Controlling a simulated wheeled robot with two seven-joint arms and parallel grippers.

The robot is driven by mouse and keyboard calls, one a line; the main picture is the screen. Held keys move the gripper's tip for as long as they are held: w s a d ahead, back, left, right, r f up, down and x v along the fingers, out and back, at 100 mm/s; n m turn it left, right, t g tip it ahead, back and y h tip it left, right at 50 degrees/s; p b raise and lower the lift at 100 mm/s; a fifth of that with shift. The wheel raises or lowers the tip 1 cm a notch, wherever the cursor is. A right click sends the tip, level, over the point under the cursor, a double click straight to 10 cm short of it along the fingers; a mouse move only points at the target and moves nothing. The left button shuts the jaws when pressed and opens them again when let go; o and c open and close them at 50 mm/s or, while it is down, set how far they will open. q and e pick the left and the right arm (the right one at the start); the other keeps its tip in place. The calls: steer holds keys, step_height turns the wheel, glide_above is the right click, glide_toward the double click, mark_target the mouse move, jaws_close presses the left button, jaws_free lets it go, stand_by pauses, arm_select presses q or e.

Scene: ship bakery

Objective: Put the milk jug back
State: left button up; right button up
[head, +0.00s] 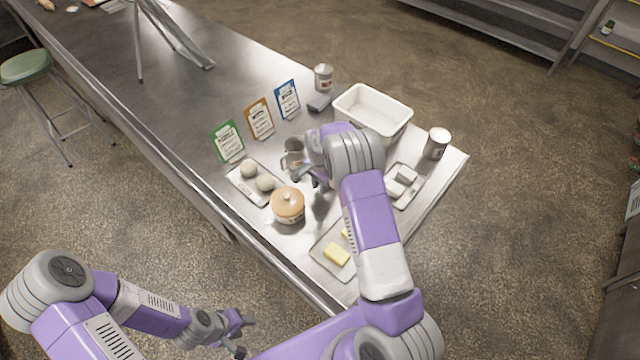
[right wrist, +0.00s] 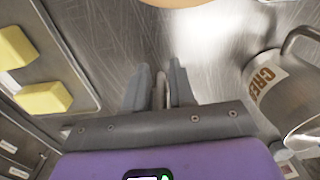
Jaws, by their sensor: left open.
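A grey metal jug (head: 295,153) with a handle stands on the steel counter, just left of my right gripper in the head view. My left gripper (head: 246,336) is open and empty, off the counter's front edge.
A white tub (head: 370,97), cans (head: 437,144) and standing cards (head: 260,118) stand behind. The counter's left stretch is mostly clear.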

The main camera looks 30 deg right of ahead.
steer(key=shift+o, duration=1.2)
steer(key=shift+r, duration=0.15)
step_height(320, 180, up, 12)
steer(key=shift+s, duration=0.15)
